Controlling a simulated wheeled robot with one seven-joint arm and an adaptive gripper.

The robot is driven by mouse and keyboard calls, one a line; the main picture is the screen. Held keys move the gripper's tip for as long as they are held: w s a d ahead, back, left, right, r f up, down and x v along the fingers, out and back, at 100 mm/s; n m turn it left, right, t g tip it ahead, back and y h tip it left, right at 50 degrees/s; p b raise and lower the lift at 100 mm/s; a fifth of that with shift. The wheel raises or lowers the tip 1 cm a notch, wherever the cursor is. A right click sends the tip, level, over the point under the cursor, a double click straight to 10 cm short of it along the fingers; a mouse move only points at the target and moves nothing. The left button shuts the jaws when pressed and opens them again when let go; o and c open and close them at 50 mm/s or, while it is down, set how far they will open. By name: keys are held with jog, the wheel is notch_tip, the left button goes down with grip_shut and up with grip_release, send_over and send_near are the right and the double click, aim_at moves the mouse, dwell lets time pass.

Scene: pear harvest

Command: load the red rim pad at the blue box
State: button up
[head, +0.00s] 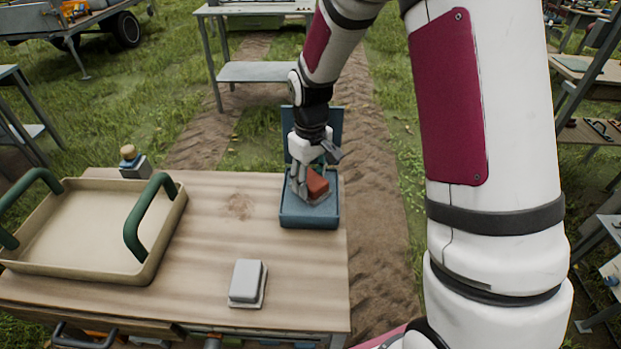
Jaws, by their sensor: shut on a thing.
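The blue box (309,222) stands open at the right end of the wooden table, its lid (335,128) raised at the back. My gripper (311,184) points down into the box, its fingers shut on the red rim pad (318,183). The pad sits low, within the box's outline; a grey edge shows beneath it. My fingers hide part of the pad and of the box's inside, so I cannot tell whether the pad touches the floor of the box.
A beige tray (148,262) with green handles stands at the table's left. A white-grey block (247,282) lies near the front edge. A small bottle-like object (132,163) is at the back edge. The middle of the table (220,225) is clear.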

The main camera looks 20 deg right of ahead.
aim_at(310, 178)
jog(key=shift+r+p, duration=1.75)
jog(key=shift+r, duration=1.7)
